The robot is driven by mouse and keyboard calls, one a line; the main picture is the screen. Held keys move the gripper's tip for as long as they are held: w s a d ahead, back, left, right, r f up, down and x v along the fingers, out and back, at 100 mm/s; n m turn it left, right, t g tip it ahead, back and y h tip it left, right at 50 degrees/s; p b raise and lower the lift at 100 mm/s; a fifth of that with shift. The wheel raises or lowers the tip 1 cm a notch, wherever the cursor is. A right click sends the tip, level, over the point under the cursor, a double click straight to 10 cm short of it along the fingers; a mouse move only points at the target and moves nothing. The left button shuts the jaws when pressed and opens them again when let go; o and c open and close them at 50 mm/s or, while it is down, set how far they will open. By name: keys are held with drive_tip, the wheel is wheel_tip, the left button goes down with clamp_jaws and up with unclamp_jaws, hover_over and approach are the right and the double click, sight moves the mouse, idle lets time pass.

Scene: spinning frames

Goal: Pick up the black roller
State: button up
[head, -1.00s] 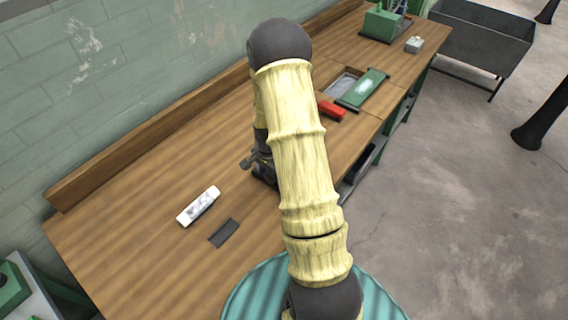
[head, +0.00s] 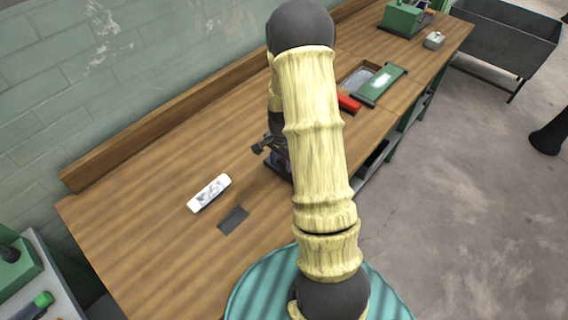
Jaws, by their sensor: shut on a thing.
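My gripper (head: 274,152) is low over the middle of the wooden bench, partly hidden behind my pale arm. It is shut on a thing. A short dark piece, which looks like the black roller (head: 261,146), sticks out to the left at the jaws. Most of it is hidden, and I cannot tell whether it touches the bench.
On the bench (head: 130,235), a white, grey-marked bar (head: 209,193) and a flat dark rectangle (head: 233,220) lie left of my gripper. The bench's left part is clear.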

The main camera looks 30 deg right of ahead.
wheel_tip(320, 180, up, 8)
drive_tip(key=shift+r+b, duration=0.1)
drive_tip(key=shift+b, duration=0.65)
drive_tip(key=shift+w, duration=0.1)
